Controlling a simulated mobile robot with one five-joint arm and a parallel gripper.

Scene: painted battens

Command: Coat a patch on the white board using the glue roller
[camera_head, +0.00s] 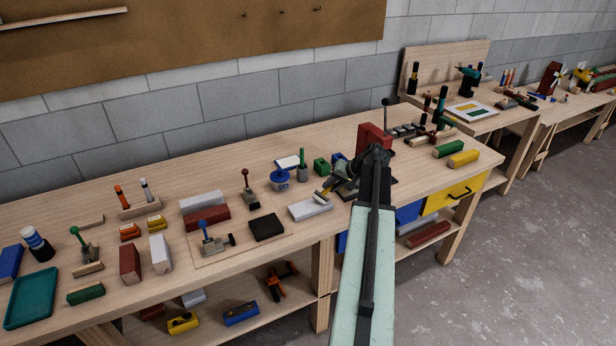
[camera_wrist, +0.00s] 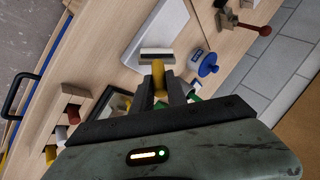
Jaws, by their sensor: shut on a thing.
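My gripper (camera_wrist: 160,88) is shut on the yellow handle of the glue roller (camera_wrist: 159,76). The roller's pale head with a dark band points away from the jaws. The white board (camera_wrist: 154,28) lies flat on the bench just beyond the roller head. In the head view the white board (camera_head: 311,208) lies near the bench's front edge, and the roller (camera_head: 322,196) shows over or beside its upper right. My gripper (camera_head: 345,182) is just right of it, partly hidden by my arm. I cannot tell whether the roller touches the board.
A blue pot (camera_head: 279,180) stands behind the board, beside a green-handled tool (camera_head: 302,160). A black pad (camera_head: 267,227) lies to the left. A red block (camera_head: 374,138) stands behind my gripper. The bench (camera_head: 230,160) holds many other blocks and clamps.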

